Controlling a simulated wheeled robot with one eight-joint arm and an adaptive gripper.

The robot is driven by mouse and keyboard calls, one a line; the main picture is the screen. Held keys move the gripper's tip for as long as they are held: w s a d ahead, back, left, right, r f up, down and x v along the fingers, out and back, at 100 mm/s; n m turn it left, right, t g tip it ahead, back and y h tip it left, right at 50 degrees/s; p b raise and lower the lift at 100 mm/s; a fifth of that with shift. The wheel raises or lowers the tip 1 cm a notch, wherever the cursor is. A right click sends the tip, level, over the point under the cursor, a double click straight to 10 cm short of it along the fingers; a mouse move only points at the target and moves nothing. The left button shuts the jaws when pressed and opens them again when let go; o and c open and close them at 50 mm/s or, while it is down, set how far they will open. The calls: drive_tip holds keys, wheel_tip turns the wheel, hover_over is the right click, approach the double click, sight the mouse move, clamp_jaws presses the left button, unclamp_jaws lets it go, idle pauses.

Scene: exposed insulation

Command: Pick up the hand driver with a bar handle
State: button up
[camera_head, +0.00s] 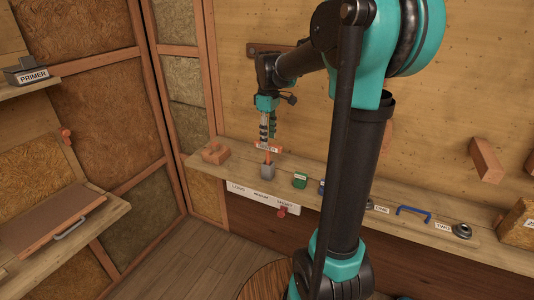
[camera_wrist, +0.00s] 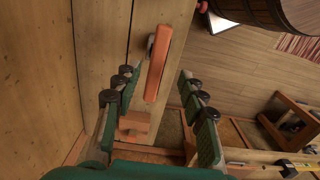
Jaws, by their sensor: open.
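The hand driver (camera_head: 267,158) stands upright on the narrow wooden ledge, with an orange bar handle across its top and a grey block around its lower part. In the wrist view its bar handle (camera_wrist: 158,66) is a long orange bar, lying between the lines of my two fingers, just beyond the tips. My gripper (camera_head: 267,136) points down right above the handle, fingers apart and empty.
An orange wooden block (camera_head: 215,152) sits left of the driver on the ledge (camera_head: 236,165); it also shows in the wrist view (camera_wrist: 134,124). A green item (camera_head: 300,180) stands to the right. A blue handle (camera_head: 413,213) and a dark round part (camera_head: 461,230) lie further right. The wall is close behind.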

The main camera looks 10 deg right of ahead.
sight(269, 150)
drive_tip(key=f, duration=0.8)
drive_tip(key=shift+w+d+f, duration=0.1)
drive_tip(key=shift+w+d, duration=0.05)
drive_tip(key=shift+d, duration=0.05)
drive_tip(key=shift+c, duration=0.2)
clamp_jaws()
